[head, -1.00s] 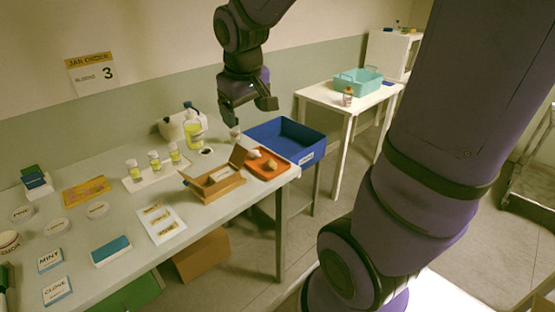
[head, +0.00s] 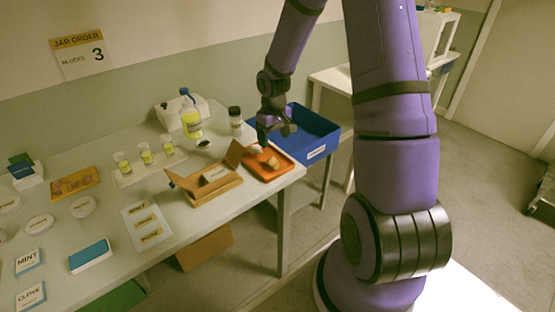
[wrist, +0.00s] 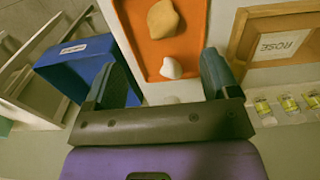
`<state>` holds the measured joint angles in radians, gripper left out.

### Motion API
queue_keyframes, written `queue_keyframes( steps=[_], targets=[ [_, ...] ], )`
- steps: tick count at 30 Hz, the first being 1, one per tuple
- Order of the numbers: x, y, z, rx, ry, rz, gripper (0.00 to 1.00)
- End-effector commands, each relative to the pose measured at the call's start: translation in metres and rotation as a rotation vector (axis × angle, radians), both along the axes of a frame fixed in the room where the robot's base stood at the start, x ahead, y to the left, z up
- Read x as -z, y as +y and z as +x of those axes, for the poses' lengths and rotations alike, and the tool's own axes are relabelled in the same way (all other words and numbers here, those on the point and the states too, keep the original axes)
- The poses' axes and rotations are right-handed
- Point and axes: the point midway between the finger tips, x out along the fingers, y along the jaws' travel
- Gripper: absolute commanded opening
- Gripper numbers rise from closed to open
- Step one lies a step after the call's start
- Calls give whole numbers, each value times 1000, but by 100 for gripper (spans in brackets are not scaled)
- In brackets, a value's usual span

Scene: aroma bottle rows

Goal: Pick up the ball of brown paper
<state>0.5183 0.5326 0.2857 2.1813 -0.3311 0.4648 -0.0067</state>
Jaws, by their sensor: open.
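The tan-brown ball of paper (wrist: 163,18) lies on an orange tray (wrist: 191,38) near the top of the wrist view. It also shows on the tray in the head view (head: 274,162). A smaller white crumpled ball (wrist: 171,68) lies on the same tray, nearer my gripper. My gripper (wrist: 160,75) is open and empty, its fingers either side of the white ball in the picture. In the head view my gripper (head: 277,135) hangs above the tray's back edge; the brown ball is beyond the fingertips in the wrist view.
A blue bin (head: 318,154) stands just right of the tray. An open box labelled ROSE (wrist: 282,42) is on the tray's other side. A dark-capped jar (head: 235,120) and a yellow bottle (head: 191,118) stand behind. The table's edge is close to the tray.

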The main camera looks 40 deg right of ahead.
Motion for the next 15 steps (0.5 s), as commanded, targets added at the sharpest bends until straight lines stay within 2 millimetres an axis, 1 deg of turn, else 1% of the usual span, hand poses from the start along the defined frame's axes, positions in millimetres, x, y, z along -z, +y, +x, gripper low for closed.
queue_keyframes(
  steps=[4,9,12,15],
  targets=[
    [15,0,0,-1,5,5,81],
    [40,0,0,-2,5,5,81],
    [52,0,0,-1,4,5,81],
    [58,0,0,0,3,3,81]
  ],
)
